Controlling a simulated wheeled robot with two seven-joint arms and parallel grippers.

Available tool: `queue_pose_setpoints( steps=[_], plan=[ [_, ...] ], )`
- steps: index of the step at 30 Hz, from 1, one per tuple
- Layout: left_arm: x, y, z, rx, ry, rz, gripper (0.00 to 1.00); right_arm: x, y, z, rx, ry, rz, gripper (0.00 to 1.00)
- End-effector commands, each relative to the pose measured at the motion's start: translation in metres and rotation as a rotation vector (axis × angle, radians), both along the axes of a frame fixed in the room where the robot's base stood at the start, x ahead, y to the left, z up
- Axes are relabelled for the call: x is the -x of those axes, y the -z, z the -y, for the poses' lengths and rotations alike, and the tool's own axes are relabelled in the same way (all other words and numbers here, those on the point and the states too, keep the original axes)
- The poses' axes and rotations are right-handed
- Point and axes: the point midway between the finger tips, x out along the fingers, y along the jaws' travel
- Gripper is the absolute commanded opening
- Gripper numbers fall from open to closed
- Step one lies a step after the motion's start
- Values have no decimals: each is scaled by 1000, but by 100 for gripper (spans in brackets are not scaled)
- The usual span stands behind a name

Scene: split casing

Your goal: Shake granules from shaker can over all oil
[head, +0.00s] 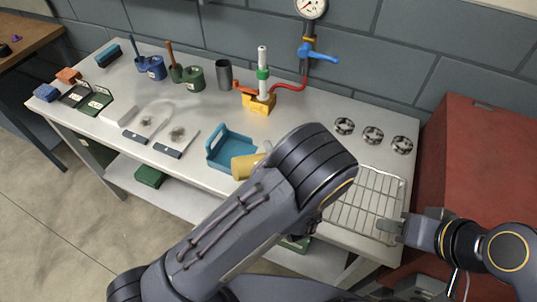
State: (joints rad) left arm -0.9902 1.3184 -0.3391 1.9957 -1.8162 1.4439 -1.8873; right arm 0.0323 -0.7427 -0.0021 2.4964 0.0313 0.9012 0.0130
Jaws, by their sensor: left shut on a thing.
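A yellow can (243,166), which looks like the shaker can, is tilted at the right edge of the blue tray (222,147). My left gripper (266,148) is shut on it; the fingers are mostly hidden behind my own forearm and wrist.
Behind the tray stand a yellow block with a white column and red pipe (259,103), a dark grey cup (224,76) and green and blue holders (187,75). Several round metal parts (373,135) lie at the right. A red cabinet (475,170) borders the bench.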

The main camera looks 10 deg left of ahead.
Motion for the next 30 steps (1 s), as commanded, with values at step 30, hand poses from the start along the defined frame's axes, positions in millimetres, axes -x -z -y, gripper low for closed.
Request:
queue_pose_setpoints(
  steps=[30],
  plan=[
    [-8, -1, 2, 0, -1, 3, 24, 0, -7, 0, 0, 0, 0, 36]
  ],
)
